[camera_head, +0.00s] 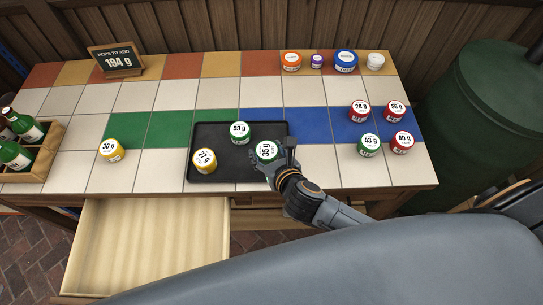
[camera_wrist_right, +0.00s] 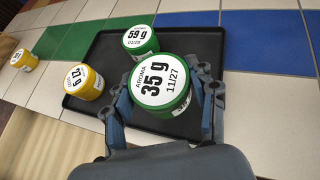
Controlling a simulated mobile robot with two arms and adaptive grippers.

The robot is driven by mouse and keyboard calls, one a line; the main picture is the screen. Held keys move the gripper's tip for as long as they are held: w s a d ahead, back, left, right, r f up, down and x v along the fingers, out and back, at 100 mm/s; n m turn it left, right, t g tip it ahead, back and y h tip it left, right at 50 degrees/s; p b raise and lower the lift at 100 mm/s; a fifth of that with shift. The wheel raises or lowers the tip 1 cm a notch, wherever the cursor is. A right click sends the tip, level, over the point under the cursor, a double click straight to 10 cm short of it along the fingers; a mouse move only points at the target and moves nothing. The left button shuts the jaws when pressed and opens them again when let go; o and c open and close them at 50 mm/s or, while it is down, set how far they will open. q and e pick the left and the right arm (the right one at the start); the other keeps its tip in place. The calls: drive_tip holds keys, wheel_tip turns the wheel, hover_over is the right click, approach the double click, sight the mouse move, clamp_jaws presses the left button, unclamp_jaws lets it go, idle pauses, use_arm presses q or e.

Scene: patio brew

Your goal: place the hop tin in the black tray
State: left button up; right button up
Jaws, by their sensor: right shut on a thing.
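The black tray (camera_head: 215,172) lies on the tiled counter. A green hop tin marked 35 g (camera_head: 265,150) is between the fingers of my right gripper (camera_head: 281,158), over the tray's right part. In the right wrist view my right gripper (camera_wrist_right: 165,105) is shut on this green tin (camera_wrist_right: 163,88). I cannot tell whether its base touches the tray. My left gripper is out of view.
Red and green tins (camera_head: 369,145) stand at the right, with several lidded jars (camera_head: 345,62) at the back. A sign (camera_head: 117,61) reads 194 g. A bottle crate (camera_head: 45,160) is at left. An open drawer (camera_head: 150,240) juts out in front. A green barrel (camera_head: 465,130) stands right.

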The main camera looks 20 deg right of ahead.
sight(272, 159)
drive_tip(key=shift+w+d+f, duration=0.1)
drive_tip(key=shift+d+f, duration=0.4)
drive_tip(key=shift+f, duration=0.1)
drive_tip(key=f, duration=0.3)
drive_tip(key=shift+d+f, duration=0.1)
drive_tip(key=shift+d, duration=0.15)
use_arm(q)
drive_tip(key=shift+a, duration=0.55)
use_arm(e)
drive_tip(key=shift+f, duration=0.2)
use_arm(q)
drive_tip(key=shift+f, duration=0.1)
use_arm(e)
drive_tip(key=shift+f, duration=0.15)
drive_tip(key=o, duration=1.1)
drive_tip(key=shift+o, duration=0.2)
